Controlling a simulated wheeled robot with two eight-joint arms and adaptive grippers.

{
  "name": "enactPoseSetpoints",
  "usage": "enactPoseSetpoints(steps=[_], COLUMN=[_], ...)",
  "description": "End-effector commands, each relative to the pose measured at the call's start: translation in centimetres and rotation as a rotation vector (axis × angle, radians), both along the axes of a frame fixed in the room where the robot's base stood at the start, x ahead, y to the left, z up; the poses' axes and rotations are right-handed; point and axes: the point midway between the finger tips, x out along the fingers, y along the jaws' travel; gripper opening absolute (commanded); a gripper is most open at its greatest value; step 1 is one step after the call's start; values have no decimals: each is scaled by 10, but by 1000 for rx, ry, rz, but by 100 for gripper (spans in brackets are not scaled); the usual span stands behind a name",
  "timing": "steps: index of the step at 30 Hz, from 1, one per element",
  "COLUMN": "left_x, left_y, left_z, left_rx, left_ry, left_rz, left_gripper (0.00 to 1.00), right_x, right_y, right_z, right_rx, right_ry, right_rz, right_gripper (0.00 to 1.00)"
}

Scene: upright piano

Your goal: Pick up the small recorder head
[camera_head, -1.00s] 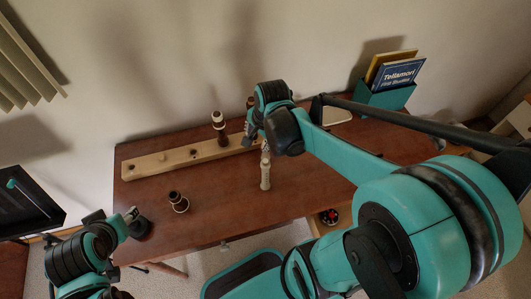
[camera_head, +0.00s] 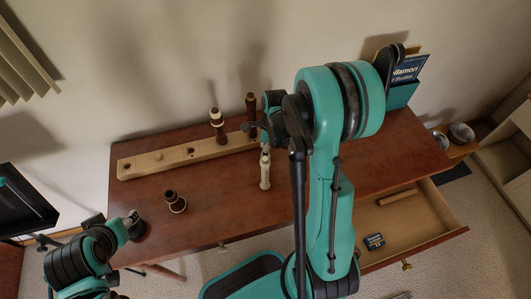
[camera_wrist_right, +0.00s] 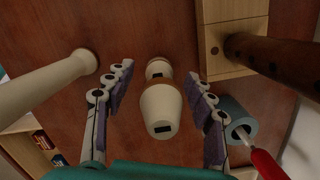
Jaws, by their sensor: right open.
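A small cream recorder head (camera_wrist_right: 160,105) with a dark window stands in the right wrist view between the purple-padded fingers of my right gripper (camera_wrist_right: 160,98). The fingers are open, with a gap on each side of it. In the head view, my right gripper is largely hidden by my arm near the rack's right end. A cream piece (camera_head: 265,170) stands upright just in front there; I cannot tell whether it is the same head. My left gripper (camera_head: 132,220) is at the table's left edge; its jaws are too small to read.
A wooden rack (camera_head: 150,163) lies along the back of the table (camera_head: 225,212). It bears a dark recorder piece with a white top (camera_head: 217,124). A dark piece (camera_head: 175,201) stands front left. A pale tube (camera_wrist_right: 50,82) stands left of the fingers. An open drawer (camera_head: 420,220) juts out right.

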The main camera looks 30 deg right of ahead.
Motion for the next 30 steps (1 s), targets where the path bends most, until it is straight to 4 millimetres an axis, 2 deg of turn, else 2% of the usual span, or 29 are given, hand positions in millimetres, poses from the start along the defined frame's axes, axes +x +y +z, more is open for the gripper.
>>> enactPoseSetpoints(steps=[1,3,11,15,16,17,26,30], left_x=[0,0,0,0,0,0,0,0], left_y=[0,0,0,0,0,0,0,0], left_z=[-9,-12,-11,-11,-11,-11,-11,-7], left_rx=[0,0,0,0,0,0,0,0], left_ry=[0,0,0,0,0,0,0,0], left_rz=[0,0,0,0,0,0,0,0], left_gripper=[46,46,46,46,46,46,46,46], right_x=[1,2,2,2,2,2,2,2], right_y=[1,2,2,2,2,2,2,2], right_z=[-13,-21,-23,-23,-23,-23,-22,-15], right_rx=[0,0,-1,-1,-1,-1,-1,-1], right_ry=[0,0,-1,-1,-1,-1,-1,-1], right_rz=[1,1,1,1,1,1,2,2], right_gripper=[55,55,55,18,10,6,6,6])
